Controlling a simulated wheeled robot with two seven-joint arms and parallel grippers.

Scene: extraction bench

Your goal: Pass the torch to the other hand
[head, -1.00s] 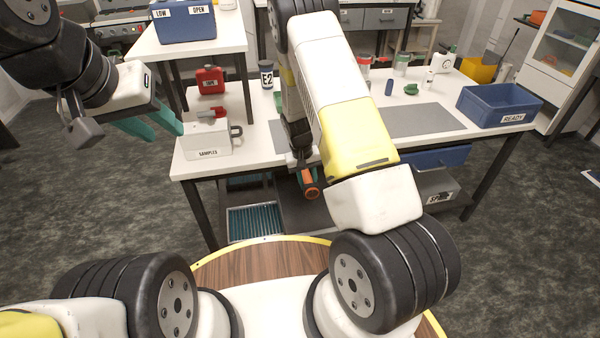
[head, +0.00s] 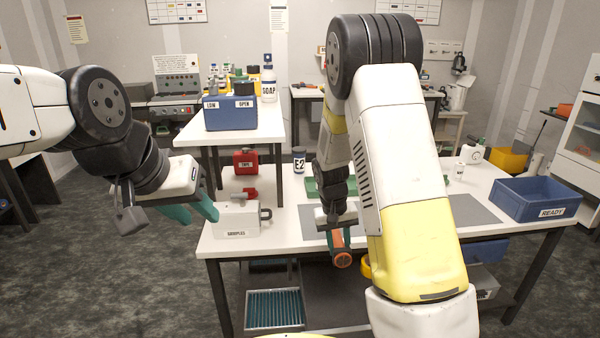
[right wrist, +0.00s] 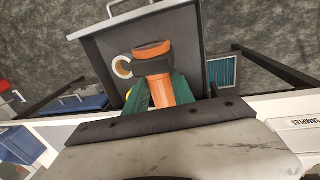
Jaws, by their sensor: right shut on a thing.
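The torch's rear part is hidden by my right gripper.
The white samples box (head: 238,220) stands at the bench's front left corner. A blue READY bin (head: 537,200) stands at the right. Open space lies between my grippers before the bench.

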